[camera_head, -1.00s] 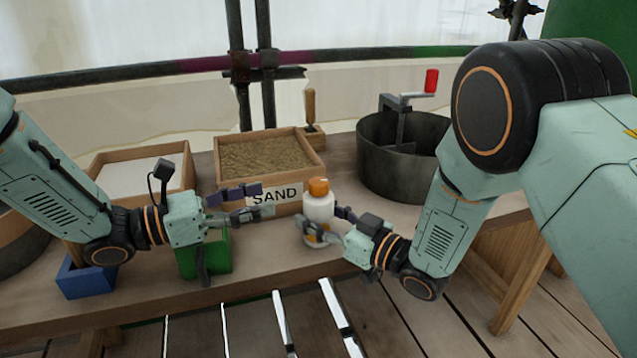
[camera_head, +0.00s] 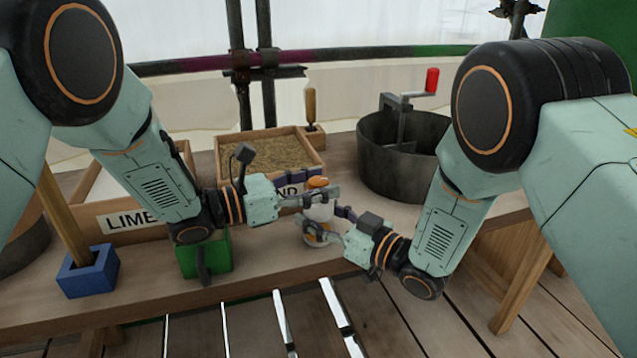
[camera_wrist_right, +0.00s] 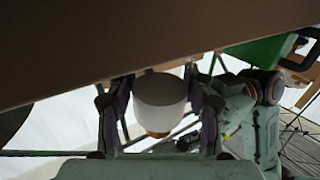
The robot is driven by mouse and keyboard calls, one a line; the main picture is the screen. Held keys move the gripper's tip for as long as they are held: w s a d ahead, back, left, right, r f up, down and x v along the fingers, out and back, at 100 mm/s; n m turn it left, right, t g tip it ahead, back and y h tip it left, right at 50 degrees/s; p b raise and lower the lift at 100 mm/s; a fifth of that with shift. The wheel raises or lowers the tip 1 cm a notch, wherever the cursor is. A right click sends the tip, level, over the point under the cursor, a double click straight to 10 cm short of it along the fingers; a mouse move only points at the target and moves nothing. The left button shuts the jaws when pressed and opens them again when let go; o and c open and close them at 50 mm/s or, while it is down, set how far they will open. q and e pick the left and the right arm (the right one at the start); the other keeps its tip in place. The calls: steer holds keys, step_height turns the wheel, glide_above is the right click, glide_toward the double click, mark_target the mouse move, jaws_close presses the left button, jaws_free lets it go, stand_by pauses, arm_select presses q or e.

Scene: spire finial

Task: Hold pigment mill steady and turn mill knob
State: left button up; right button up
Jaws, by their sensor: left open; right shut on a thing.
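The pigment mill (camera_head: 318,213) is a small white bottle-like body standing upright at the table's front, with an orange mill knob (camera_head: 317,182) on top. My right gripper (camera_head: 327,224) is shut on the mill's body. In the right wrist view, the white mill (camera_wrist_right: 160,98) sits between the two dark fingers of my right gripper (camera_wrist_right: 160,110), with a bit of orange beyond it. My left gripper (camera_head: 318,193) is open at the mill's top, its fingers by the knob. They hide part of the knob and upper body; contact cannot be told.
A sand box (camera_head: 265,153) stands behind the mill, a lime box (camera_head: 115,219) to the left. A green container (camera_head: 208,258) and a blue block with a stick (camera_head: 88,272) stand front left. A dark drum with a red-handled crank (camera_head: 400,170) stands behind right.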

arm_select(q)
steer(key=shift+d, duration=0.2)
steer(key=shift+w, duration=0.1)
jaws_close()
stand_by(0.5)
